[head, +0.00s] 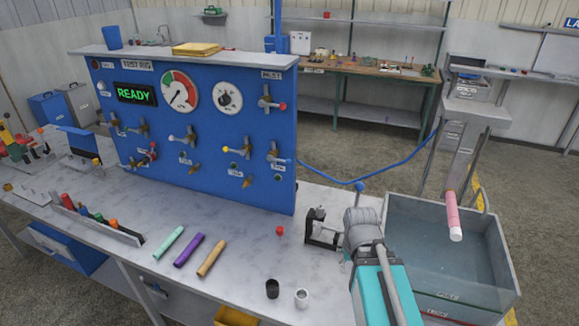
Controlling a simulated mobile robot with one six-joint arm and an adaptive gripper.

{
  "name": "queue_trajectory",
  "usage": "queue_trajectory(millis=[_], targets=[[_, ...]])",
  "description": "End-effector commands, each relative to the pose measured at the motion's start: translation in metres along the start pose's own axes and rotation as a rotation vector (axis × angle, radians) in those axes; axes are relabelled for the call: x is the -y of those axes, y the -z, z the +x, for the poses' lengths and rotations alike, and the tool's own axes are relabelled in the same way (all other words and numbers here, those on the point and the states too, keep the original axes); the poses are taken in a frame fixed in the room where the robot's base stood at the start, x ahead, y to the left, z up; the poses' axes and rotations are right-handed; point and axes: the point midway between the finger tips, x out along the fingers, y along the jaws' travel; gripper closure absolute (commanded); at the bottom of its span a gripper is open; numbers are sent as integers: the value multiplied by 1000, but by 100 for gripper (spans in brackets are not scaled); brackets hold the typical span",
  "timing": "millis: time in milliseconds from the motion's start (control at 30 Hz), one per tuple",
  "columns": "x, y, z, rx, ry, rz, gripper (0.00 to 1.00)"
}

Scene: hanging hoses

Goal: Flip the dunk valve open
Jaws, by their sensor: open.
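The blue test rig panel (210,150) stands on the bench and carries several lever valves. One valve with a red-tipped lever (268,103) is at its upper right; another with a yellow-tipped lever (238,149) is lower down. The labels are too small to read, so I cannot tell which valve is the dunk valve. A blue ball knob (360,186) shows just behind my arm, by the water tank (398,206). My gripper (311,228) is open and empty above the bench, right of a red ball (280,231), apart from the panel.
Bench space before the panel is mostly clear.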

Motion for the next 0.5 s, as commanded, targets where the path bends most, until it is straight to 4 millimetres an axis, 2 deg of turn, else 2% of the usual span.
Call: queue_trajectory(millis=[33,200,233,500], targets=[[0,2,2,-2,-7,-7,65],[-2,10,9,-18,-65,-55,97],[-2,12,11,-22,-80,-69,100],[-6,44,27,-72,-295,-253,100]])
